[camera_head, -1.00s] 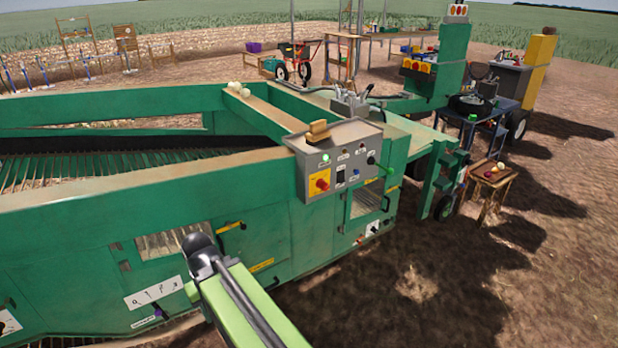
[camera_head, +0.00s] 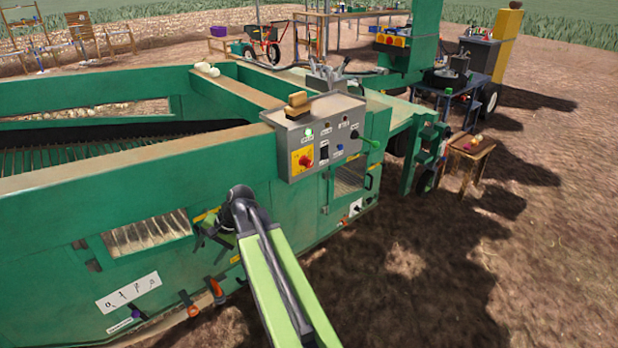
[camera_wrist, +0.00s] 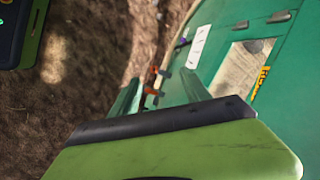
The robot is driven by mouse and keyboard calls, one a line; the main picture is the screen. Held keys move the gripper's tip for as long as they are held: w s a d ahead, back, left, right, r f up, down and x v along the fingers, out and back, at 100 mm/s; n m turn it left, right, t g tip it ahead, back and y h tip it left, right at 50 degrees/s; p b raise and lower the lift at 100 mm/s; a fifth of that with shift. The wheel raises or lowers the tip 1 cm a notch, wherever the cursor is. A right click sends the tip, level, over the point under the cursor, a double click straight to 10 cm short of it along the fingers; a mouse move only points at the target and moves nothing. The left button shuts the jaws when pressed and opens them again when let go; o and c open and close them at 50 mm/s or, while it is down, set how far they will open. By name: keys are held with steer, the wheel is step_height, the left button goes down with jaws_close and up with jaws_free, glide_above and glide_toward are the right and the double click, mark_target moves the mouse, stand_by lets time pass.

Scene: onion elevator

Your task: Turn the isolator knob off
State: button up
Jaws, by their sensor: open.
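The isolator knob (camera_head: 305,160) is red on a yellow plate, at the left of the grey control box (camera_head: 325,107) on the green machine. The knob is not seen in the wrist view. My gripper (camera_head: 208,238) is in front of the machine's green side panel, left of and below the control box, apart from the knob. In the wrist view my gripper (camera_wrist: 154,92) shows two green fingers spread apart with nothing between them. The wrist housing hides part of the fingers.
Orange-handled tools (camera_head: 215,287) hang low on the panel. A wooden stool (camera_head: 468,158) stands at right. The ground in front is free.

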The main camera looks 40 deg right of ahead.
steer(key=w+d+f+m+t+b, duration=0.3)
steer(key=d+m, duration=0.3)
steer(key=d, duration=0.5)
steer(key=m+t+h+b, duration=0.6)
steer(key=m+t+b, duration=0.45)
steer(key=m, duration=0.95)
glide_toward(310, 164)
steer(key=w, duration=0.7)
steer(key=w+d+p, duration=0.1)
steer(key=w, duration=0.2)
steer(key=shift+w+f, duration=0.25)
steer(key=shift+w, duration=0.15)
